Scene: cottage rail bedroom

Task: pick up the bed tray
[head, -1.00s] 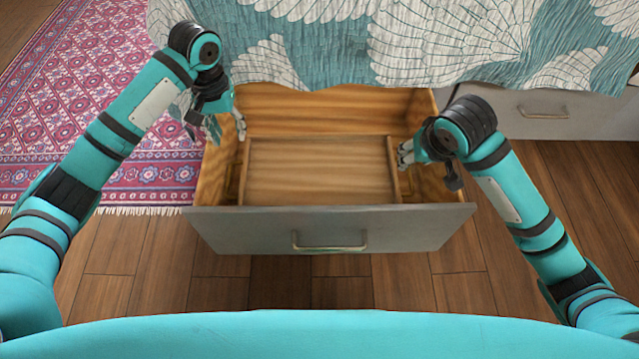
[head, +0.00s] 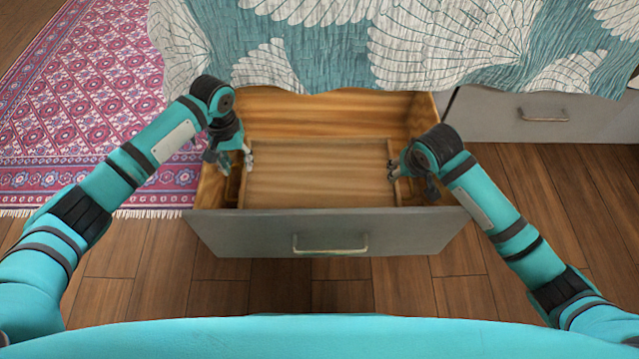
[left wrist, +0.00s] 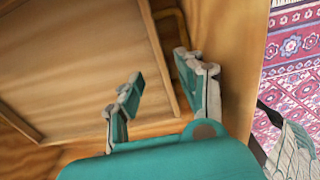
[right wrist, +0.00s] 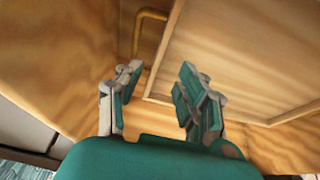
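The bed tray (head: 320,172) is a flat wooden tray with a low raised rim, lying inside the open drawer. Brass-coloured handles show at its sides in the left wrist view (left wrist: 178,22) and the right wrist view (right wrist: 146,17). My left gripper (head: 248,160) is over the tray's left side, its fingers spread on either side of the rim line. My right gripper (head: 395,168) is over the right side in the same way, fingers apart. Both are empty. I cannot tell whether any fingertip touches the tray.
The drawer (head: 330,228) is pulled out, and its wooden walls stand close around the tray and grippers. The bed with a patterned blanket (head: 420,40) overhangs its back. Another closed drawer (head: 545,118) is at right. A pink rug (head: 85,120) lies left; wooden floor surrounds the front.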

